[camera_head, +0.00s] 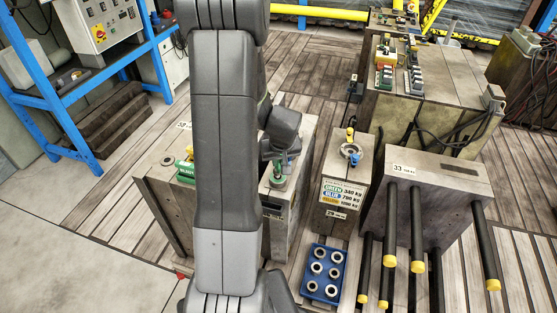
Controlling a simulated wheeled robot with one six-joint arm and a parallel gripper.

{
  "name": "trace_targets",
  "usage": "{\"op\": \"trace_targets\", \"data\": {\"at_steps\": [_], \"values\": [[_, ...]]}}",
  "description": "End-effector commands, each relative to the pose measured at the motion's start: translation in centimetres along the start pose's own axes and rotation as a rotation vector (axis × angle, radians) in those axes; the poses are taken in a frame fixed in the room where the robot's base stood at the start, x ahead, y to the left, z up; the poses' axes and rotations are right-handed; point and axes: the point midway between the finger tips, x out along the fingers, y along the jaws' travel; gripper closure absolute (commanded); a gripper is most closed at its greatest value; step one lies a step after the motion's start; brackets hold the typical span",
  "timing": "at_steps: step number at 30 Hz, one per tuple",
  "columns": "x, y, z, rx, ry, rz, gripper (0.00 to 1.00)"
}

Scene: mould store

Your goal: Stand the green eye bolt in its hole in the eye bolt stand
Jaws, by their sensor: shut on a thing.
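My gripper (279,155) shows partly, right of my dark arm and low over the top of a grey steel block. It is shut on a small green thing (278,178), which looks like the green eye bolt; its outline is small and partly hidden. The eye bolt stand looks to be the grey round piece (347,150) on the block with the colour sign, to the right of my gripper. A yellow eye bolt (350,134) and a blue one (355,159) stand at it. Its free hole is too small to make out.
A blue tray (310,250) with several metal rings lies on the floor in front. A block marked 33 (440,178) with long yellow-tipped rods stands right of the stand. A larger block (440,90) with cables is behind. A blue rack (50,95) is at left.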

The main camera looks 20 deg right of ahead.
Motion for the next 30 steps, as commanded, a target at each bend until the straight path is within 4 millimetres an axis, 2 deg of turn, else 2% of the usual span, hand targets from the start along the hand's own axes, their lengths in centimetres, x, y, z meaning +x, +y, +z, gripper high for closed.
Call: {"op": "trace_targets", "data": {"at_steps": [14,30], "values": [[0.0,0.0,0.0,0.000,0.001,0.000,1.00],[1.1,0.0,0.4,0.000,0.001,0.000,1.00]]}}
